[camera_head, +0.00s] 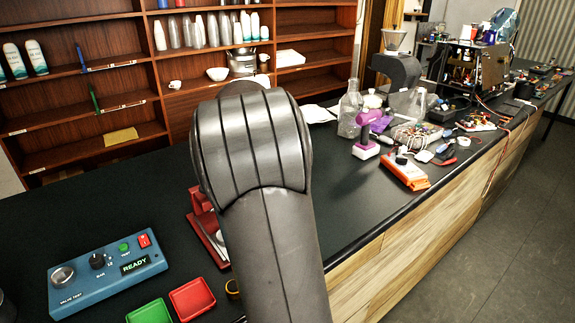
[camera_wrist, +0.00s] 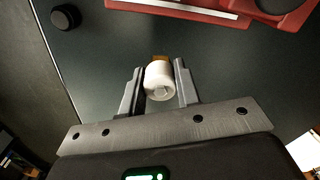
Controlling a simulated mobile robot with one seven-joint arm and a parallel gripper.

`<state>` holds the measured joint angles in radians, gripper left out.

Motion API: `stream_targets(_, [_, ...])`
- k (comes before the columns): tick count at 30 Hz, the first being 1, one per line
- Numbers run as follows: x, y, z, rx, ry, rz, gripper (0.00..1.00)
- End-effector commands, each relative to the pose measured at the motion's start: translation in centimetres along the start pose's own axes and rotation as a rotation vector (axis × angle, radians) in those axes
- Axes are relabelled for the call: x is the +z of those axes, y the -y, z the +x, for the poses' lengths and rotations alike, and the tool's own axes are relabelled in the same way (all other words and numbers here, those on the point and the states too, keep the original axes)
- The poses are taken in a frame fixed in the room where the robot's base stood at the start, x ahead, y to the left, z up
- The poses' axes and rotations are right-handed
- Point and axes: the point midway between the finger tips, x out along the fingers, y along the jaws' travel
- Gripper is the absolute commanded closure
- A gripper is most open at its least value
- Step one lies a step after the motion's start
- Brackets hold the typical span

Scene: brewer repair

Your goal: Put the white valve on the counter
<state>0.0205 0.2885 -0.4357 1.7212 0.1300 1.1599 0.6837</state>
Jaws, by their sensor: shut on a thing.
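The white valve (camera_wrist: 159,82) is a short white cylinder with a brown-orange part at its far end, seen in the wrist view. My gripper (camera_wrist: 159,84) is shut on it, one finger on each side. The dark counter (camera_wrist: 120,45) lies beneath it; I cannot tell whether the valve touches it. In the head view, my arm hides the gripper and the valve, and the black counter (camera_head: 90,215) shows around the arm.
A blue valve test box (camera_head: 107,273) reading READY, a green tray (camera_head: 149,312) and a red tray (camera_head: 192,299) sit at front left. A red device (camera_head: 207,222) is partly behind my arm. Tools and an orange case (camera_head: 404,171) crowd the right.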

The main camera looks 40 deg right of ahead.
Motion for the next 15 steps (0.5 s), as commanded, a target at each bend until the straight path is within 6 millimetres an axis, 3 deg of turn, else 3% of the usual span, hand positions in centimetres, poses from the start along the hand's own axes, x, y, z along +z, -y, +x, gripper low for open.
stream_targets(1, [-2.8,-1.5,0.1,0.002,-0.001,0.072,0.97])
stream_targets(6, [-10.5,-6.8,0.1,0.003,-0.001,0.279,0.97])
stream_targets(12, [-17.4,-13.5,0.0,0.003,-0.001,0.481,0.97])
stream_targets(15, [-19.5,-16.0,-0.1,0.002,0.000,0.548,0.97])
